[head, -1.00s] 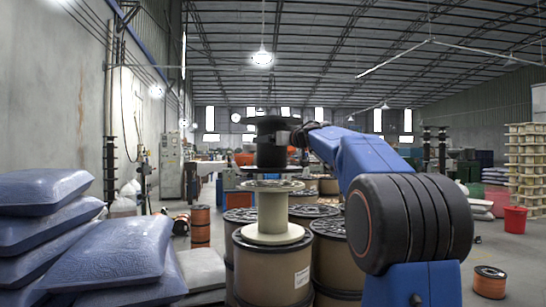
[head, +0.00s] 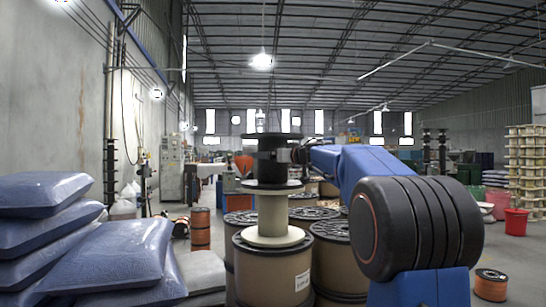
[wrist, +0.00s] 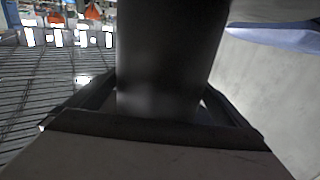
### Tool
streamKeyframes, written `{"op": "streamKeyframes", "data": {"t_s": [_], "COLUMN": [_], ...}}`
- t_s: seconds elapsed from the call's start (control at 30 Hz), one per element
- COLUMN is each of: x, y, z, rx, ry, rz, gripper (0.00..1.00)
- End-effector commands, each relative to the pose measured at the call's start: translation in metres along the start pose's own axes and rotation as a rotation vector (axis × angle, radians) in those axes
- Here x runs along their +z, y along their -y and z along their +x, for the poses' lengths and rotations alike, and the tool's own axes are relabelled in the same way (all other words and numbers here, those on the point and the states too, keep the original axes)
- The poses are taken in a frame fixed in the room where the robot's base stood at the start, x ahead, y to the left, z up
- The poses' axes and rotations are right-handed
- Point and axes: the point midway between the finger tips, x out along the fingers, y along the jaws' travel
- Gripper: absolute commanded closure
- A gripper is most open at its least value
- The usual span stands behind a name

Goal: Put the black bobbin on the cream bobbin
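The black bobbin (head: 270,168) stands upright directly above the cream bobbin (head: 269,217) in the head view. Its bottom flange covers most of the cream bobbin's top flange and looks to be touching it. The cream bobbin stands on a large brown drum. My gripper (head: 283,155) reaches in from the right at the black bobbin's core. In the wrist view the black core (wrist: 168,60) fills the space between my two fingers, which close against its sides. The far fingertip is hidden in the head view.
The large drum (head: 268,270) stands among several similar drums. Blue sacks (head: 105,255) are piled at the left. A red bucket (head: 516,222) and an orange spool (head: 490,284) are on the floor at the right.

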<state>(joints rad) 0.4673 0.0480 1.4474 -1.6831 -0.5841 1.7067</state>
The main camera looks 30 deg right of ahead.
Motion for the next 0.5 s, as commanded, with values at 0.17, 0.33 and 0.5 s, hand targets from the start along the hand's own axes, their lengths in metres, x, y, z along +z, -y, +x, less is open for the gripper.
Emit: {"op": "streamKeyframes", "data": {"t_s": [0.17,0.33,0.5], "x": [0.0,-0.003,-0.004], "y": [0.0,-0.001,0.0], "z": [0.0,-0.006,-0.033], "rx": [0.0,0.001,0.002], "ry": [0.0,0.0,-0.001], "rz": [0.0,-0.002,0.0], "gripper": [0.0,0.0,0.0]}}
